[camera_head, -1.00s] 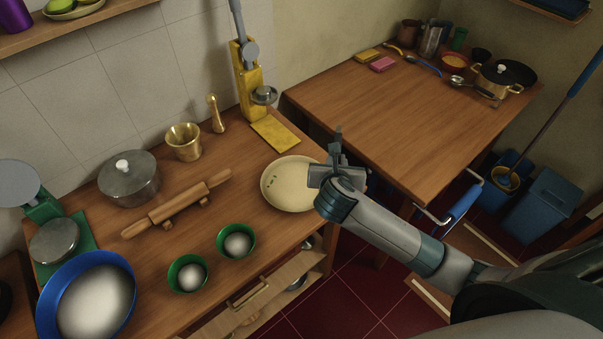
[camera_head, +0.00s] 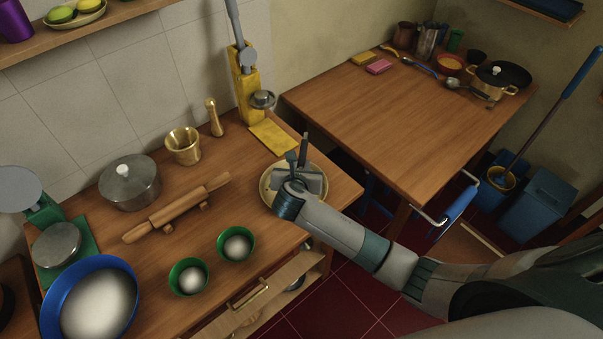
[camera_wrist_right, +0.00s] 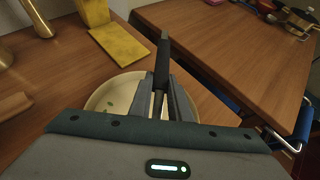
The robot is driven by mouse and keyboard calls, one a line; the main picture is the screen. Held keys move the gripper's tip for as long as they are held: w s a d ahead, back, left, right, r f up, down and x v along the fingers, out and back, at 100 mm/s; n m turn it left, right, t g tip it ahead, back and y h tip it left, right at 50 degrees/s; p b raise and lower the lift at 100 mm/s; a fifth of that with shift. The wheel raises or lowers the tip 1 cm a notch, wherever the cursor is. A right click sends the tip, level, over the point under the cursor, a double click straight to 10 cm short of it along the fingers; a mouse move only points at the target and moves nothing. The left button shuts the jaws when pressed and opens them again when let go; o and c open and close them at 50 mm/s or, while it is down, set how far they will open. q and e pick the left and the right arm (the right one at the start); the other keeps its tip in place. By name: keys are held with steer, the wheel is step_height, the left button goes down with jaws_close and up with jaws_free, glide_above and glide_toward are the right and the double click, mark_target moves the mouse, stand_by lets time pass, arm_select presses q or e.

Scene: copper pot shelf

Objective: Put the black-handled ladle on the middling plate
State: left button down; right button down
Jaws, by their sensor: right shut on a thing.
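My right gripper (camera_head: 298,172) is over the cream plate (camera_head: 266,190) at the right end of the near wooden counter. It is shut on the black-handled ladle, whose dark handle (camera_head: 304,148) sticks up past the fingers. In the right wrist view the handle (camera_wrist_right: 162,62) rises between the fingers (camera_wrist_right: 168,98), with the plate (camera_wrist_right: 122,92) behind and below. The ladle's bowl is hidden, so I cannot tell whether it touches the plate. My left gripper is not in view.
Two green bowls (camera_head: 188,277), a rolling pin (camera_head: 177,208), a lidded pot (camera_head: 130,182), a brass mortar (camera_head: 183,146) and a yellow press (camera_head: 247,85) stand on the counter. The table (camera_head: 400,115) behind is mostly clear, with cookware along its far side.

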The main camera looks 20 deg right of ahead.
steer(key=shift+f+p, duration=0.5)
steer(key=shift+f, duration=1.5)
steer(key=shift+f, duration=0.1)
steer(key=c, duration=1.6)
jaws_free()
steer(key=shift+c, duration=0.2)
steer(key=shift+s, duration=0.1)
steer(key=b+v, duration=0.1)
steer(key=v, duration=1.1)
steer(key=shift+b, duration=0.35)
